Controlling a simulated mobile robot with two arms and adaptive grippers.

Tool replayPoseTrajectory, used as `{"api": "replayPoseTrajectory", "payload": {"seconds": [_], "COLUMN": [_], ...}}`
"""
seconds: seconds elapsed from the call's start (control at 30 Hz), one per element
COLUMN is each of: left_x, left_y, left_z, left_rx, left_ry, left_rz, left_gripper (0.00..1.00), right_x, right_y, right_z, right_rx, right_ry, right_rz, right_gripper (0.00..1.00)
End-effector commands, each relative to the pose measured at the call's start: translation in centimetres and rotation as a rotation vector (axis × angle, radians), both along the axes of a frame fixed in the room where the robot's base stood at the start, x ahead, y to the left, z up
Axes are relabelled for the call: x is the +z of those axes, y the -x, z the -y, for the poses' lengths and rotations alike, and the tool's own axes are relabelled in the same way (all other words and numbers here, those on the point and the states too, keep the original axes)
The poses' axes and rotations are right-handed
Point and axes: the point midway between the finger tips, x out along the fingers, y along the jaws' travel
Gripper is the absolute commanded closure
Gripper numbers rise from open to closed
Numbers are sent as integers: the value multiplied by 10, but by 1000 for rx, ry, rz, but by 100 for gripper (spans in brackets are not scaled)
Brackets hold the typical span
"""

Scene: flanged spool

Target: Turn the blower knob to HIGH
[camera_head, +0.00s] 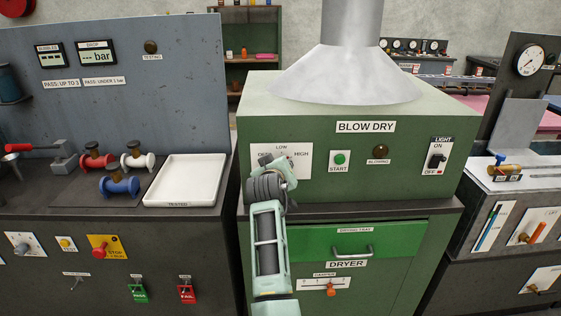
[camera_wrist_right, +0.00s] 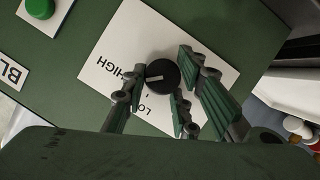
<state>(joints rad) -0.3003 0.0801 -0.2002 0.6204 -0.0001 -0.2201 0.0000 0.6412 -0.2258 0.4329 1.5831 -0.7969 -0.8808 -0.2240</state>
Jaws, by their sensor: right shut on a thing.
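The blower knob (camera_wrist_right: 162,77) is black and round with a white pointer mark, on a white label plate (camera_wrist_right: 200,60) with LOW and HIGH lettering. In the right wrist view its mark points left, roughly toward the HIGH word; the exact alignment is hard to tell. My right gripper (camera_wrist_right: 158,84) is shut on the knob, with fingers on both sides of it. In the head view my right gripper (camera_head: 278,166) reaches the plate (camera_head: 303,160) on the green blow dry box (camera_head: 400,180) and hides the knob and part of the lettering. My left gripper is not in view.
The START button (camera_head: 340,161), a dark lamp (camera_head: 380,151) and the LIGHT switch (camera_head: 437,160) are right of the plate. A drawer handle (camera_head: 352,252) juts out below. A white tray (camera_head: 186,160) and several spools stand on the left bench.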

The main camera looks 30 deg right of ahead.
Motion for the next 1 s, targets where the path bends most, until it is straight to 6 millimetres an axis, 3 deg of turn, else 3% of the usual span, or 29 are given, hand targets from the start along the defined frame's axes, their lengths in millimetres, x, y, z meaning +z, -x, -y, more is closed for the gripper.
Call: {"api": "replayPoseTrajectory", "payload": {"seconds": [0.03,0.3,0.97,1.0], "left_x": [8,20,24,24], "left_y": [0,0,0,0], "left_z": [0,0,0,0], "left_rx": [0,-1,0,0], "left_ry": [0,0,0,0], "left_rz": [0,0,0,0], "left_gripper": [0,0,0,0], "right_x": [12,10,6,6], "right_y": [0,1,1,1], "right_z": [3,5,6,6], "right_rx": [-3,-3,-3,-3], "right_ry": [-18,-135,-186,-185], "right_rz": [31,104,134,133], "right_gripper": [100,100,100,73]}}
